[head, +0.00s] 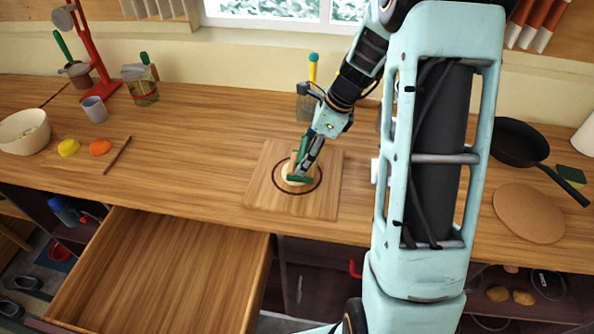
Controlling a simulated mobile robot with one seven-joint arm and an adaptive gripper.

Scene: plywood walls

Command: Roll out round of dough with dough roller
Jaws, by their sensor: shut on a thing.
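The wooden board (262,188) lies on the counter, left of my arm, with a dark ring drawn on it. The pale round of dough (286,172) is inside the ring, smaller than it and partly covered. My gripper (305,165) reaches down over the board and is shut on the dough roller (299,180), which has green parts. The roller is over the dough; my gripper hides part of it. I cannot tell whether the roller presses on the dough.
An open, empty drawer (165,270) juts out at the front left. A bowl (24,132), yellow lump (68,147), orange lump (100,147), thin stick (117,155) and grey cup (95,109) are left. A pan (518,142) and round mat (528,212) are right.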

